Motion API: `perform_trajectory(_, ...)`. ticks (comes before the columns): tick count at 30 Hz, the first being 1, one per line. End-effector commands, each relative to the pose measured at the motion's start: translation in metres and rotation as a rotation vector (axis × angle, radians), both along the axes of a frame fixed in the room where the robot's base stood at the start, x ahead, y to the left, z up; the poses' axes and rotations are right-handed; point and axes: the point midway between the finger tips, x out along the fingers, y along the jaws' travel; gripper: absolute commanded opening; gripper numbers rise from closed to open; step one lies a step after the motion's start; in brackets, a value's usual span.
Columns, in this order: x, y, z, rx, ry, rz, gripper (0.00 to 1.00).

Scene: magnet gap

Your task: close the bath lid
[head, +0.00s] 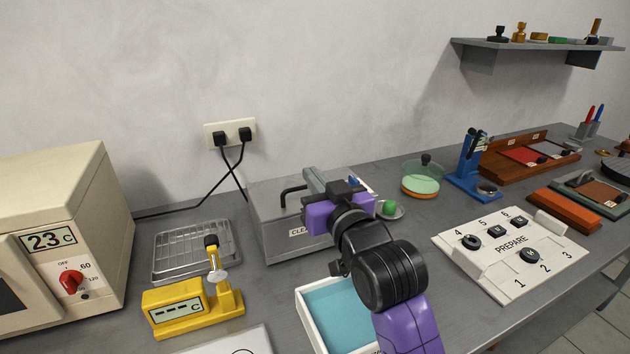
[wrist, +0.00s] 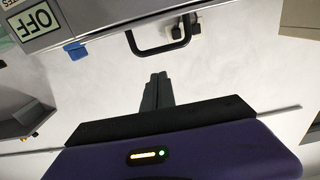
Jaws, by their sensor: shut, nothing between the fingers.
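The bath is a grey metal box (head: 285,244) against the wall, with a partly covered label on its front. Its grey lid (head: 262,190) looks about level on top in the head view; I cannot tell whether it is fully down. A black bar handle (head: 284,194) stands on the lid, and it also shows in the wrist view (wrist: 158,51). My wrist hides the right part of the bath.
A wire rack (head: 195,252) and a yellow meter (head: 190,307) stand left of the bath. A teal-bottomed white tray (head: 334,312) lies in front. A green ball (head: 389,208) on a dish is close right. A wall socket (head: 230,134) with cables is behind.

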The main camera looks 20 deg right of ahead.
Motion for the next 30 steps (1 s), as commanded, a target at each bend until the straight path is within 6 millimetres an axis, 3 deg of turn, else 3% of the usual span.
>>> perform_trajectory(1, 0.002, 0.0, 0.017, -0.001, -0.007, 0.0, 0.0)
perform_trajectory(3, -0.011, 0.0, -0.001, 0.001, -0.004, 0.0, 0.0)
perform_trajectory(15, -0.072, 0.0, -0.032, 0.0, -0.012, -0.001, 0.0)
perform_trajectory(21, -0.084, 0.0, -0.038, -0.001, -0.015, -0.001, 0.0)
perform_trajectory(30, -0.085, 0.0, -0.038, -0.001, -0.016, -0.001, 0.0)
